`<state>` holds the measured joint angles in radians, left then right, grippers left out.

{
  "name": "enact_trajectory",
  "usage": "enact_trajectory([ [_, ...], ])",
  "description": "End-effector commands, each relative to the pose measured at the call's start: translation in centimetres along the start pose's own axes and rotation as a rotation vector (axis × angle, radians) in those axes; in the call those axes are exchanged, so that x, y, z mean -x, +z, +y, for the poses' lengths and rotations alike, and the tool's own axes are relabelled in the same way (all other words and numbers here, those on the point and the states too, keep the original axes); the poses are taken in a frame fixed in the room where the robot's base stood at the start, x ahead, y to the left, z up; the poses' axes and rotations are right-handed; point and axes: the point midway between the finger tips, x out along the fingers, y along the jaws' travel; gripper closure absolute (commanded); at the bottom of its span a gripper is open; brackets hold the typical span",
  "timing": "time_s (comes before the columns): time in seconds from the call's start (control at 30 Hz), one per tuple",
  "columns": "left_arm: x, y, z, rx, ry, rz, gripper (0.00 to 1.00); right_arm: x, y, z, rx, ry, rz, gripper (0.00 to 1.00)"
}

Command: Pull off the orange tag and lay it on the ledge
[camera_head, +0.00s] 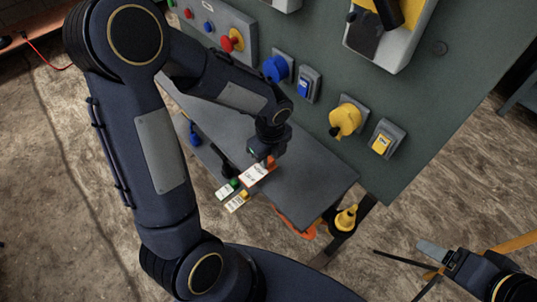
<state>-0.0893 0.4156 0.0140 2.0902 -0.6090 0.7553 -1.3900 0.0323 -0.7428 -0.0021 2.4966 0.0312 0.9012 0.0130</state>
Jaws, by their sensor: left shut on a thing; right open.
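The orange tag (254,174) is a white card with an orange edge, at the front edge of the grey ledge (315,186). My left gripper (268,160) is over the ledge, shut on the orange tag. My gripper partly hides the tag's upper end, and I cannot tell whether the tag touches the ledge. My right gripper (430,265) is open and empty at the lower right, away from the ledge.
The green panel above the ledge carries a blue knob (276,68), a yellow knob (345,120) and a red button (232,40). A yellow object (345,218) and an orange one (298,228) sit below the ledge's right end. The ledge's right half is bare.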

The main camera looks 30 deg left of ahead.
Motion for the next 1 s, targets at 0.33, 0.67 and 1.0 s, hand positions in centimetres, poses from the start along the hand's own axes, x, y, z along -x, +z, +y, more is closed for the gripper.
enact_trajectory([
  [0.33, -1.1, -0.1, 0.0, 0.000, 0.000, 0.000, 0.99, -0.8, 0.4, 0.4, 0.000, 0.000, 0.000, 0.27],
  [0.67, -1.3, -0.1, 0.0, 0.000, 0.000, 0.000, 0.99, -1.0, 0.5, 0.5, 0.000, 0.000, 0.000, 0.27],
  [1.0, -2.0, -0.1, 0.0, 0.000, 0.000, 0.000, 0.99, -1.4, 0.7, 0.7, 0.000, 0.000, 0.000, 0.27],
])
